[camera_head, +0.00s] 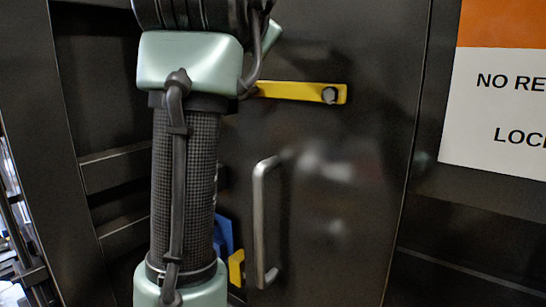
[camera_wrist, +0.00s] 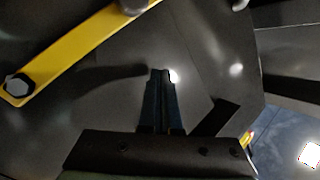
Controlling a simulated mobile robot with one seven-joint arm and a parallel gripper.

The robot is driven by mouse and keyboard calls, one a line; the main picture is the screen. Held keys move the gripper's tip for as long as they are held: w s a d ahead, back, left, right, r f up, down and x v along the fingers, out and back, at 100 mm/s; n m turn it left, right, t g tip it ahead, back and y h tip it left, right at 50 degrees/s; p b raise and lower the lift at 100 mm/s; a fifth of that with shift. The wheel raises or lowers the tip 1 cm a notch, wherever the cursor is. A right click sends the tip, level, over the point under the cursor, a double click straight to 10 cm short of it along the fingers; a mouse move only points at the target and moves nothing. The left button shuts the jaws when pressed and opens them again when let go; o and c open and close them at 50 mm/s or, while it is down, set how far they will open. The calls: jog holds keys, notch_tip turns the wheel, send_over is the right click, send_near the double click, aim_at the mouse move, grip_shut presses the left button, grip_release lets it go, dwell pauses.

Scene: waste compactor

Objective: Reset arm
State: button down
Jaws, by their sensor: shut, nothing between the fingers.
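My gripper (camera_wrist: 162,74) shows in the wrist view with its two dark fingers together and nothing between them. It is in front of a dark metal panel; I cannot tell whether the tips touch it. A yellow bar (camera_wrist: 70,52) with a hex bolt at its end runs across the upper left of that view, apart from the fingers. In the head view my arm stands upright left of centre and no gripper fingers can be made out. The yellow bar (camera_head: 305,92) there lies level across the dark door (camera_head: 340,200), its left part hidden behind my arm.
A silver upright handle (camera_head: 260,225) is on the door, right of my arm. A small yellow piece (camera_head: 237,268) and a blue piece (camera_head: 222,234) show low beside the arm. A white and orange sign (camera_head: 500,110) is at the right. Dark frame bars stand at the left.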

jog(key=s+d+f+n+t+b, duration=0.1)
jog(key=s+f+n+t, duration=0.3)
jog(key=s, duration=0.7)
jog(key=s+d+f+n+t+y+b, duration=0.1)
jog(key=s+f+n+t+b, duration=0.3)
jog(key=s, duration=0.7)
jog(key=shift+s+d+f+t+y, duration=0.15)
jog(key=shift+s+d+t+y, duration=0.15)
jog(key=shift+t, duration=0.3)
jog(key=shift+w+d, duration=0.1)
